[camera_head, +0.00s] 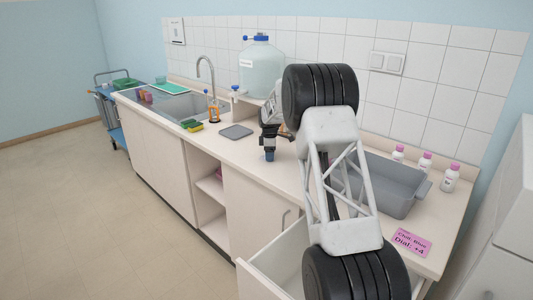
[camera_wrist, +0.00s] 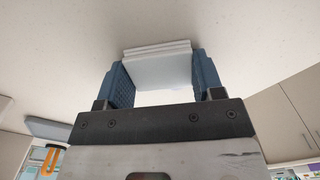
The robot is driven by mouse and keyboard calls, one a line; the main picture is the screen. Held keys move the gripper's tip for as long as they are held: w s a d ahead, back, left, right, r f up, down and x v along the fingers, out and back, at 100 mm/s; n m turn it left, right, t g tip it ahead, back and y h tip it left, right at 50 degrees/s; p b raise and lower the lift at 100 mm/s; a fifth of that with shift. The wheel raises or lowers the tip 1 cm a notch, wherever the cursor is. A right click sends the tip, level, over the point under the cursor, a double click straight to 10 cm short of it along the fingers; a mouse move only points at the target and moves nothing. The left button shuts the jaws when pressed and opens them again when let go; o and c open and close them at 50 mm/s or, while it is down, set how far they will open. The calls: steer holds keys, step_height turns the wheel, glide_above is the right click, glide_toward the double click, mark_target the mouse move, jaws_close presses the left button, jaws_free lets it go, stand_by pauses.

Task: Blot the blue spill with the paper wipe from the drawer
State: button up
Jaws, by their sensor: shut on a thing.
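My gripper (camera_head: 268,155) points down at the counter in the head view, left of the grey tray. In the wrist view my gripper (camera_wrist: 159,72) has its blue fingers shut on a white folded paper wipe (camera_wrist: 158,56). The wipe is at or just above the pale counter; I cannot tell whether it touches. The drawer (camera_head: 277,254) under the counter stands open, its right part hidden by my arm. I cannot make out the blue spill in either view; my gripper and the wipe may cover it.
A grey tray (camera_head: 404,207) is right of my arm, with pink-capped bottles (camera_head: 451,178) behind it. A pink card (camera_head: 411,242) lies in front. A flat grey pad (camera_head: 236,131), a sponge (camera_head: 192,125) and a large water carboy (camera_head: 261,66) are on the left.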

mark_target(262, 156)
steer(key=shift+s+a, duration=0.2)
steer(key=shift+a, duration=0.15)
steer(key=shift+s+a+r, duration=0.1)
steer(key=shift+a+f, duration=0.15)
steer(key=shift+f, duration=0.1)
steer(key=shift+a+r, duration=0.15)
steer(key=shift+r, duration=0.05)
steer(key=shift+w+a+f, duration=0.15)
steer(key=shift+w, duration=0.15)
steer(key=shift+w+a, duration=0.9)
steer(key=shift+w+a+r, duration=0.15)
steer(key=shift+r, duration=0.1)
steer(key=shift+f, duration=0.2)
steer(key=shift+s+d+r, duration=0.2)
steer(key=shift+d+r, duration=0.05)
steer(key=shift+s+d+f, duration=0.4)
steer(key=shift+s+d, duration=0.75)
steer(key=shift+s, duration=0.05)
steer(key=shift+r, duration=4.3)
